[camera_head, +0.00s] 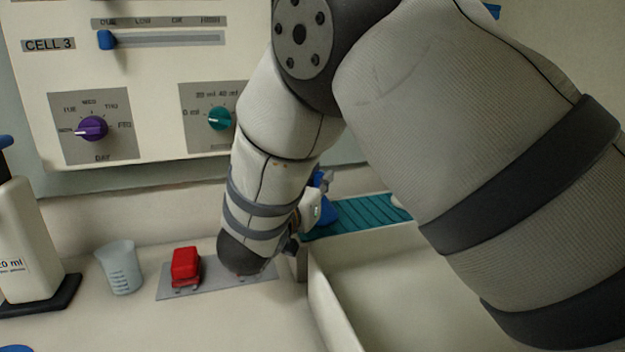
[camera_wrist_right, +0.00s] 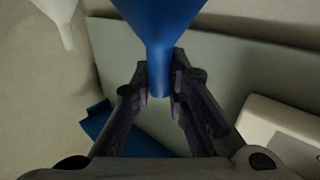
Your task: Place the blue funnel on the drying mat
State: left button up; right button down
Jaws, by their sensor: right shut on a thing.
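The blue funnel (camera_wrist_right: 163,30) is in my right gripper (camera_wrist_right: 164,82), wide end up in the right wrist view. The gripper's two fingers are shut on its narrow spout. In the head view my right arm hides most of the gripper, and only a small part of the blue funnel (camera_head: 328,212) shows beside the wrist. The teal ribbed drying mat (camera_head: 362,213) lies behind the sink; the funnel shows in front of its left end. I cannot tell whether they touch. My left gripper is not in view.
A white-walled basin (camera_head: 375,262) lies in front of the mat. A red switch (camera_head: 186,266) on a grey plate, a measuring beaker (camera_head: 120,267) and a white bottle (camera_head: 28,240) stand at left. A panel with knobs rises behind. A pale funnel (camera_wrist_right: 62,18) shows in the wrist view.

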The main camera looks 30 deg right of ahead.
jog(key=shift+f, duration=0.15)
jog(key=c, duration=1.6)
grip_release()
jog(key=shift+s+a+r, duration=0.2)
jog(key=shift+a+r, duration=0.1)
jog(key=shift+p+v, duration=0.5)
jog(key=shift+v, duration=5.15)
jog(key=shift+f, duration=0.1)
